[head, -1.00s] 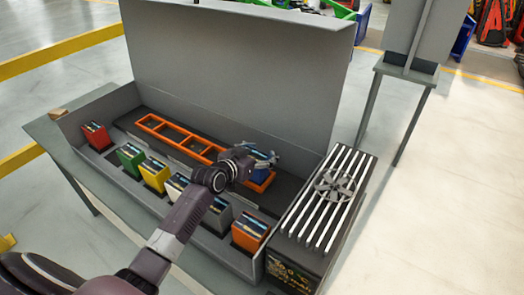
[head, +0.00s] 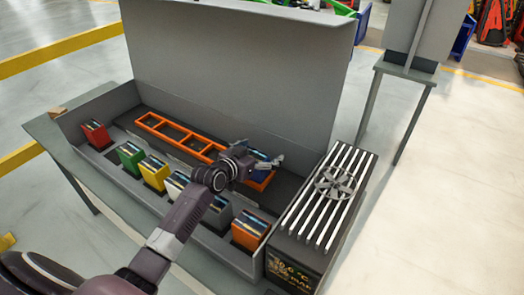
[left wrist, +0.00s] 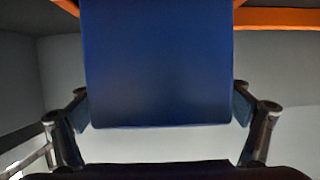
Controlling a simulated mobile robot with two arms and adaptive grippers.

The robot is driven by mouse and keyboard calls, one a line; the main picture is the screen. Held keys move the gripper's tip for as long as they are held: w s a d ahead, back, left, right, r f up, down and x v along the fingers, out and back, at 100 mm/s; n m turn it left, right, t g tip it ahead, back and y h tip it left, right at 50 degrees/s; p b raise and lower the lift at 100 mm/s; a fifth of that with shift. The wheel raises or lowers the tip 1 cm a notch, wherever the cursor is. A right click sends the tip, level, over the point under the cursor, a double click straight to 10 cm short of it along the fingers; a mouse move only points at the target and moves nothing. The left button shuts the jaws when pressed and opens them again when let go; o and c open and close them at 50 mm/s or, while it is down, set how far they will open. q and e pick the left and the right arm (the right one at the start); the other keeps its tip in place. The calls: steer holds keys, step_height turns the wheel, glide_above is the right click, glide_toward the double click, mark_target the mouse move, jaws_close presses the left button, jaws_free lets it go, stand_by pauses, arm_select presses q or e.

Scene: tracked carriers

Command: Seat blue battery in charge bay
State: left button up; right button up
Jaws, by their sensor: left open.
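The blue battery (head: 260,173) stands at the right end of the orange bay frame (head: 165,127), partly hidden by my left gripper. In the left wrist view the blue battery (left wrist: 156,65) fills the middle as a broad blue face, with orange frame edges (left wrist: 280,18) at the top right. My left gripper (head: 264,160) is open, its fingers on either side of the battery. In the left wrist view the fingers of the left gripper (left wrist: 160,118) stand close to the battery's sides. How deep the battery sits is hidden. My right gripper is out of view.
Red (head: 95,133), green (head: 130,157), yellow (head: 154,172) and orange (head: 249,231) batteries, among others, stand in the front row of slots. A ribbed unit with a fan (head: 334,182) stands at the right. A tall grey panel (head: 235,70) rises behind the frame.

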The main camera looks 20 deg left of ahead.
arm_select(q)
step_height(320, 180, up, 10)
steer(key=shift+w+a, duration=0.1)
stand_by(0.6)
